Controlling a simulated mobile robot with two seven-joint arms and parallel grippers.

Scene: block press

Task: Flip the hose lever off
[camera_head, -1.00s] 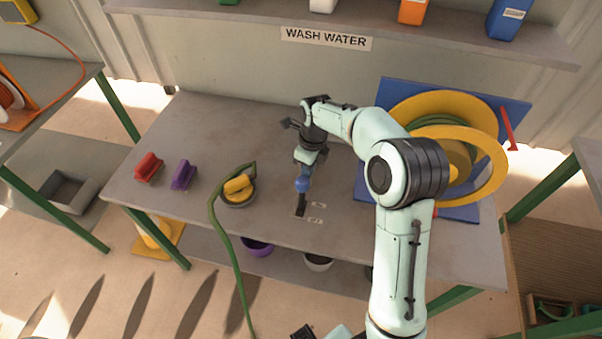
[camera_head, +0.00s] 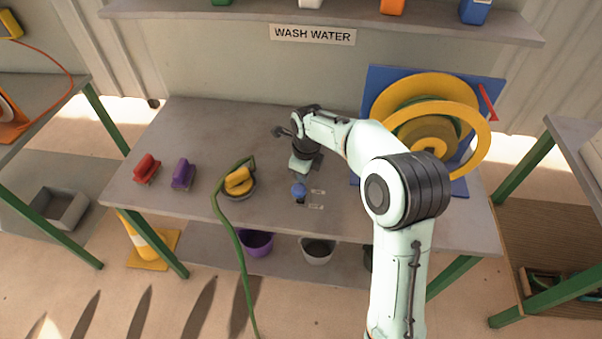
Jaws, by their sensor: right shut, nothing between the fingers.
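The hose lever, with a blue knob (camera_head: 299,189) over a short dark base, stands on the workbench (camera_head: 225,120) beside two small pale labels (camera_head: 317,199) too small to read. The knob is roughly level with the upper label. My right gripper (camera_head: 298,172) points down just behind the lever, shut and empty, with a small gap showing between them. My forearm does not cover the knob. The left gripper is not in view.
A yellow hose reel (camera_head: 478,150) on a blue board stands at the right behind my arm. A bowl with a yellow sponge (camera_head: 238,182), a green hose (camera_head: 238,245), a purple brush (camera_head: 183,173) and a red brush (camera_head: 146,168) are left of the lever.

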